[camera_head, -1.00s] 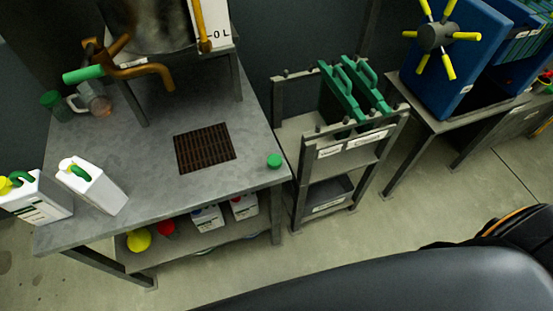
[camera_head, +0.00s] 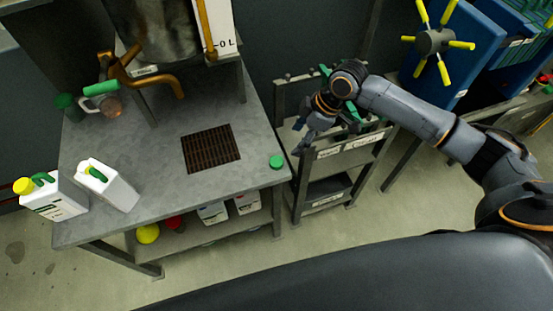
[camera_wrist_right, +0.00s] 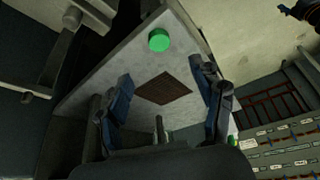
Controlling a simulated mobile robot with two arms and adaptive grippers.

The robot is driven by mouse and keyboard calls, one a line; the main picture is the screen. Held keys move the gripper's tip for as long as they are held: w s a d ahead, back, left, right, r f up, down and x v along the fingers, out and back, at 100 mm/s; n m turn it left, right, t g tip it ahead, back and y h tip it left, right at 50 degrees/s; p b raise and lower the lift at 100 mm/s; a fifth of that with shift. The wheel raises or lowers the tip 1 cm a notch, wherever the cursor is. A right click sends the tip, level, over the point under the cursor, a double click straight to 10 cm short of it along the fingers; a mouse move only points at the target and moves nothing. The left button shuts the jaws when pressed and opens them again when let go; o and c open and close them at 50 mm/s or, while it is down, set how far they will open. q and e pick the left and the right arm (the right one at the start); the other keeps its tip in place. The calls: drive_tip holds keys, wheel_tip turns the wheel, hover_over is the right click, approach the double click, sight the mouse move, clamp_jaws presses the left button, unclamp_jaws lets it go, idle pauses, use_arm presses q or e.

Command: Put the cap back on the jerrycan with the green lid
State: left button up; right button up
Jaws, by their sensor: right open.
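A green cap (camera_head: 276,162) lies on the grey worktable (camera_head: 215,188) near its right front corner; it also shows in the right wrist view (camera_wrist_right: 159,40). A white jerrycan (camera_head: 112,188) with no visible cap stands at the table's left side. Beside it is another white jerrycan (camera_head: 62,202) with a yellow cap (camera_head: 22,186). My right gripper (camera_head: 302,148) is right of the table, over the small rack and to the right of the green cap. In the wrist view its two fingers (camera_wrist_right: 162,74) are spread and empty. My left gripper is out of view.
A dark drain grate (camera_head: 211,149) is set in the tabletop. A machine with a brown spout (camera_head: 150,75) stands at the back. A rack (camera_head: 345,145) with green-handled items stands right of the table. The tabletop around the cap is clear.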

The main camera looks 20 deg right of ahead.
drive_tip(key=shift+s+r, duration=0.15)
drive_tip(key=shift+r, duration=0.25)
drive_tip(key=shift+f, duration=0.1)
hover_over(276, 161)
drive_tip(key=s+d, duration=0.1)
drive_tip(key=d, duration=0.2)
drive_tip(key=f, duration=0.7)
drive_tip(key=shift+s+a+f+p, duration=0.2)
drive_tip(key=shift+f+p, duration=0.1)
drive_tip(key=shift+f, duration=0.1)
drive_tip(key=shift+w+a+f, duration=0.1)
drive_tip(key=shift+a+f, duration=0.05)
drive_tip(key=shift+f, duration=0.1)
drive_tip(key=p+x, duration=0.1)
drive_tip(key=x, duration=0.3)
drive_tip(key=shift+w+a+f, duration=0.15)
drive_tip(key=shift+w+f, duration=0.05)
drive_tip(key=shift+f, duration=0.05)
